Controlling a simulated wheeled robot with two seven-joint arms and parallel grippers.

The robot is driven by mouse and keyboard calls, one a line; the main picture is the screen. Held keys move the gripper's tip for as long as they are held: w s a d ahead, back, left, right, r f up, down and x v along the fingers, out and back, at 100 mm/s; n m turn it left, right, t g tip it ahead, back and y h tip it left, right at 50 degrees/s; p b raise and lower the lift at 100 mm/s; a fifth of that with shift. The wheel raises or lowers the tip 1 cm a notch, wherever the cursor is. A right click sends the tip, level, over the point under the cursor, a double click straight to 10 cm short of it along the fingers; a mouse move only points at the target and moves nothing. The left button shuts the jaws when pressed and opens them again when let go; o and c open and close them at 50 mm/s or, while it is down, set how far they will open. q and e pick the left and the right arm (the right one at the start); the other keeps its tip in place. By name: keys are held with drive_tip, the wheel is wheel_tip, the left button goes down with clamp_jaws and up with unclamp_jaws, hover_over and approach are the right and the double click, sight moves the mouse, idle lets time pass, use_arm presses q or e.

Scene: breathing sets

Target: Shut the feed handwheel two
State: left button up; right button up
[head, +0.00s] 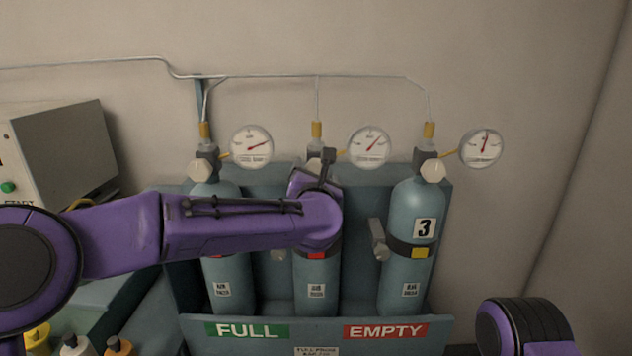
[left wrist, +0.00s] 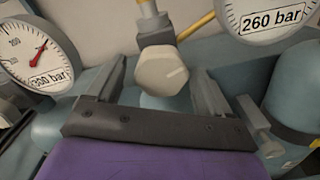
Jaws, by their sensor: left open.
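The feed handwheel two, a pale faceted knob (left wrist: 163,71), sits on the valve of the middle cylinder (head: 317,282). In the head view it is mostly hidden behind my left gripper (head: 326,160). In the left wrist view my left gripper (left wrist: 158,80) is open, with one finger on each side of the knob. Gaps show between the knob and both fingers, so it is not gripped. I cannot tell how deep the knob lies between the fingers. My right gripper is out of view.
Similar knobs sit on the left cylinder (head: 222,268) and the right cylinder (head: 412,205). Round gauges (head: 369,147) stand beside the valves, close to my left gripper. Thin pipes (head: 316,95) rise above. A control box (head: 62,150) is at the left.

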use_arm(q)
drive_tip(key=s+b, duration=0.3)
drive_tip(key=s, duration=0.6)
drive_tip(key=shift+s, duration=0.35)
